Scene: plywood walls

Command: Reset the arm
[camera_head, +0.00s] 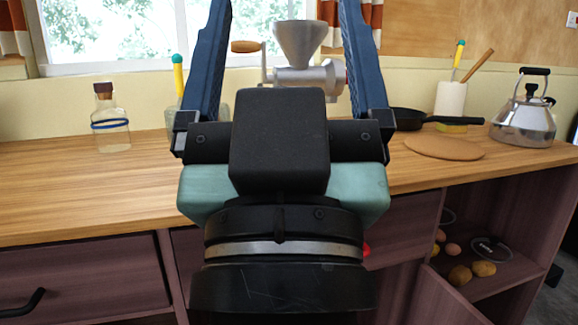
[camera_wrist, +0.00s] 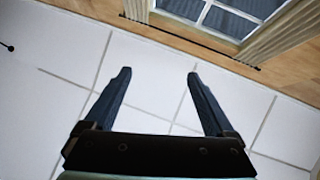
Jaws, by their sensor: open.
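My gripper (camera_head: 283,20) fills the middle of the head view, raised in front of the wooden counter. Its two blue fingers point up and stand wide apart with nothing between them that they touch. In the wrist view my gripper (camera_wrist: 160,78) is also open and empty, with a pale tiled surface behind the fingers. My gripper and wrist hide the middle of the counter and part of the cabinet front.
A metal grinder (camera_head: 299,72) stands on the counter (camera_head: 70,195) behind my gripper. A corked bottle (camera_head: 112,125) is at left. A black pan (camera_head: 408,119), a round board (camera_head: 444,147) and a kettle (camera_head: 522,118) are at right. Potatoes (camera_head: 459,275) lie in an open compartment below.

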